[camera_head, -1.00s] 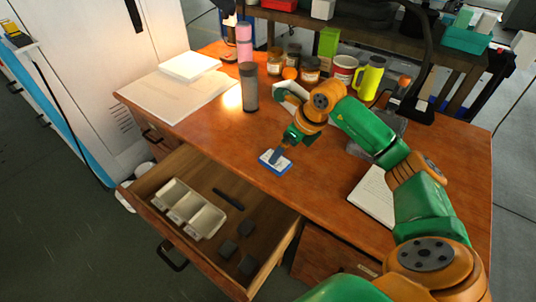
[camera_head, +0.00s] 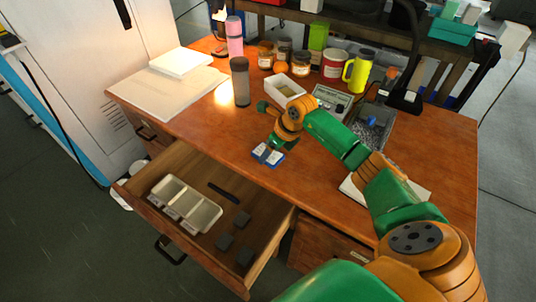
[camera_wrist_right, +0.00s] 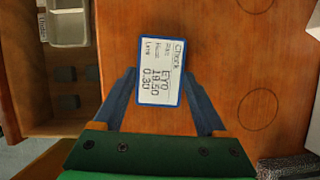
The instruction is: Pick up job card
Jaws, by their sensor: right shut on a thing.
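The job card (camera_wrist_right: 160,72) is a small white card with a blue edge and handwritten lines in the right wrist view. In the head view the job card (camera_head: 268,154) is over the front part of the wooden desk, near the open drawer. My right gripper (camera_wrist_right: 160,95) is shut on the job card, with one blue finger along each side edge. In the head view my right gripper (camera_head: 277,145) comes down on the card from above. I cannot tell whether the card touches the desk top. My left gripper is not in view.
The open drawer (camera_head: 140,196) holds a white divided tray (camera_head: 193,188) and several dark blocks. On the desk stand a dark cylinder (camera_head: 240,82), a white box (camera_head: 286,88), jars, a yellow mug (camera_head: 358,70) and a stack of paper (camera_head: 165,92). The desk front centre is clear.

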